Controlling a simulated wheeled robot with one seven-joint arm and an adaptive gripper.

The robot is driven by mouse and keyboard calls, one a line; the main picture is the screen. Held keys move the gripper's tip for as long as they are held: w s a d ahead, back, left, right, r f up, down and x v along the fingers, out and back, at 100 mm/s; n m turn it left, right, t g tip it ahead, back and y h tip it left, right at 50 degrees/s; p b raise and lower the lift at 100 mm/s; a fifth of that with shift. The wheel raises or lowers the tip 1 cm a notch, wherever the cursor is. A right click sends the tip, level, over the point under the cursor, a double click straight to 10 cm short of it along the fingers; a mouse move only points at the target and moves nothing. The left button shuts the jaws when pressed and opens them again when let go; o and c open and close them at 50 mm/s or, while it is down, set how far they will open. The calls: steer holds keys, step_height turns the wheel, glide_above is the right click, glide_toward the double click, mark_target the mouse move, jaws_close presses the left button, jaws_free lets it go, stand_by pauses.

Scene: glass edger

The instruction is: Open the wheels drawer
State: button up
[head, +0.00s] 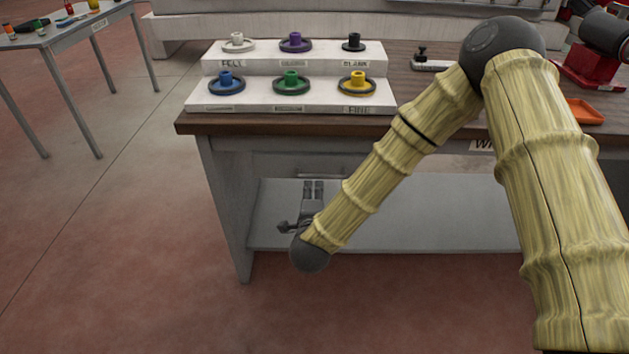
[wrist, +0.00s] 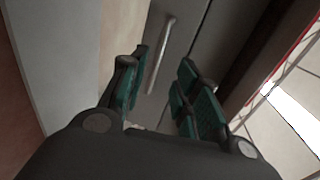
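The drawer front (head: 285,162) is a grey panel under the wooden bench top, partly hidden by my arm. A label starting with "WH" (head: 482,145) is on the bench edge, its rest covered by my arm. In the wrist view a pale bar handle (wrist: 163,55) runs along a grey front (wrist: 185,45). My gripper (head: 313,186) is low in front of the bench, below the top. In the wrist view my gripper (wrist: 162,75) is open, green pads apart, with the handle showing in the gap between them. I cannot tell whether any pad touches it.
A white stepped stand (head: 290,95) with several coloured wheels stands on the bench top (head: 200,122). A lower shelf (head: 440,215) lies beneath. An orange tray (head: 585,111) and a red machine (head: 588,65) are at the right. Floor is clear left, towards a side table (head: 75,32).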

mark_target(314, 176)
steer(key=x, duration=1)
steer(key=shift+w, duration=0.1)
jaws_close()
